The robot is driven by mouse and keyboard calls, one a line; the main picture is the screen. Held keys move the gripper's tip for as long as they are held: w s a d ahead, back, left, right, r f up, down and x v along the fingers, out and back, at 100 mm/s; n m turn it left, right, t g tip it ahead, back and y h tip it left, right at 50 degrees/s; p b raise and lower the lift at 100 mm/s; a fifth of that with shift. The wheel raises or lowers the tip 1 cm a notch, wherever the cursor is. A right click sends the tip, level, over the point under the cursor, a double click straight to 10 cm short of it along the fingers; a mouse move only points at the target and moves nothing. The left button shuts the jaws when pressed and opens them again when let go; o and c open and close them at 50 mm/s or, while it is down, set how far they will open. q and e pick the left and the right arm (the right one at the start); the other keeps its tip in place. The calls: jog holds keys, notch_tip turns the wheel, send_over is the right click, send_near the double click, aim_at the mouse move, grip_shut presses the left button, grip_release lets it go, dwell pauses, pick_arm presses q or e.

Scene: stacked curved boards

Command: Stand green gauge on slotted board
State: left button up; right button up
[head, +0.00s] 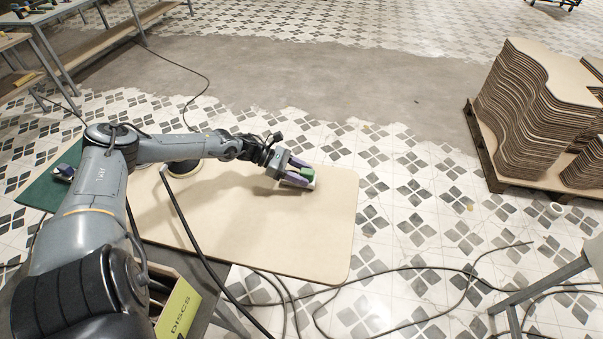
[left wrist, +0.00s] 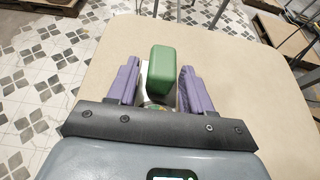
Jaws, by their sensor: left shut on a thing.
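The green gauge (head: 306,173) is a rounded green block between the purple fingers of my left gripper (head: 297,175). In the left wrist view the green gauge (left wrist: 174,77) stands out ahead of the fingertips of my left gripper (left wrist: 165,85), with a pale piece beside it. The gripper is shut on it over the right part of a tan board-topped table (head: 315,235). I cannot tell whether the gauge touches the surface. I cannot make out any slot in the tan top. My right gripper is not in view.
A green mat (head: 40,190) with a small dark-blue thing (head: 64,171) lies at the table's left end. A dark round object (head: 183,168) is behind my arm. A yellow "DISCS" label (head: 178,312) marks a bin below. Curved boards (head: 535,105) are stacked on a pallet at right.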

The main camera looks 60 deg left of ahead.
pick_arm(q)
jog(key=shift+f, duration=0.25)
jog(key=o, duration=1.3)
jog(key=shift+c, duration=0.2)
jog(key=p+v, duration=0.5)
jog(key=v, duration=0.4)
jog(key=shift+s+a+r, duration=0.2)
jog(key=shift+r, duration=0.05)
jog(key=shift+s+a+r, duration=0.15)
jog(key=shift+s+a, duration=0.25)
jog(key=shift+s, duration=0.05)
